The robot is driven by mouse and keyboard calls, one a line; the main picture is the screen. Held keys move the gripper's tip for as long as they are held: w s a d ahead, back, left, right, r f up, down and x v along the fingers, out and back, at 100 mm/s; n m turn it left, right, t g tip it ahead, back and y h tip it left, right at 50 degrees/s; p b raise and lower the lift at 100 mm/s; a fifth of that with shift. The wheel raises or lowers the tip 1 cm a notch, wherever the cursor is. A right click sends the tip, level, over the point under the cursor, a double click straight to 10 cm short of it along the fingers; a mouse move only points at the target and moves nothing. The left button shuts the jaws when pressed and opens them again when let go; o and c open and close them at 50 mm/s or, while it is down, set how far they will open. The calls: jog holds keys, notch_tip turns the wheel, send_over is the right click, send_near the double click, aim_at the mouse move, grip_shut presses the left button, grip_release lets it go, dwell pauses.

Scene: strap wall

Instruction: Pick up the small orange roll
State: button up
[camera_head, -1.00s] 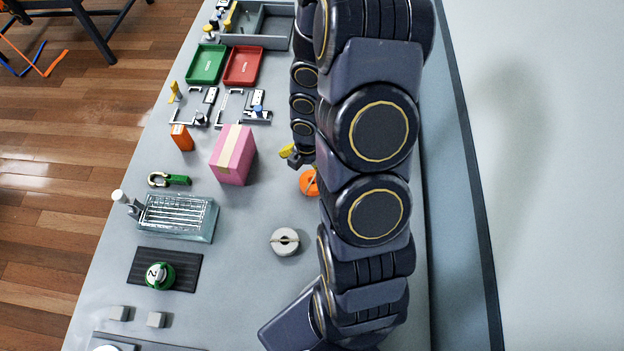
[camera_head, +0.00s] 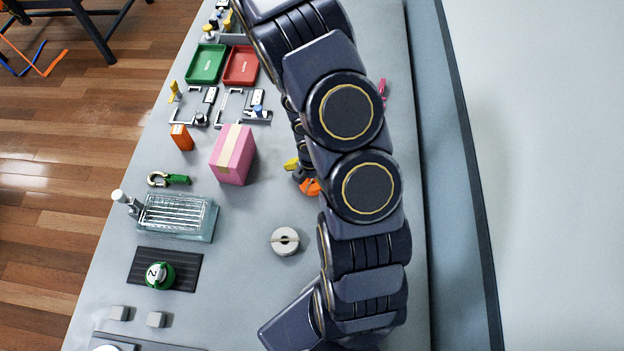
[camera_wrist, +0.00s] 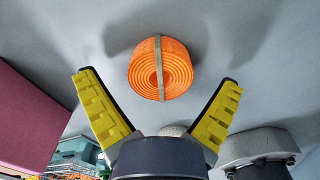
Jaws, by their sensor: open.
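The small orange roll (camera_wrist: 160,70) lies on the grey table, with a tan band across its coiled face. In the wrist view it sits beyond and between the two yellow fingers of my gripper (camera_wrist: 158,105), which are spread apart and do not touch it. In the head view the orange roll (camera_head: 311,187) shows only in part, its right side hidden by my arm. There my gripper (camera_head: 296,168) is just above and left of the roll, with a yellow finger showing.
A pink box (camera_head: 233,155) stands left of my gripper. A pale round roll (camera_head: 285,241) lies nearer the front. A small pink item (camera_head: 383,92) shows right of my arm. Green (camera_head: 206,64) and red (camera_head: 242,66) trays lie at the back. Bare table surrounds the roll.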

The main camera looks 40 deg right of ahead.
jog(key=c, duration=1.2)
jog(key=shift+r, duration=0.15)
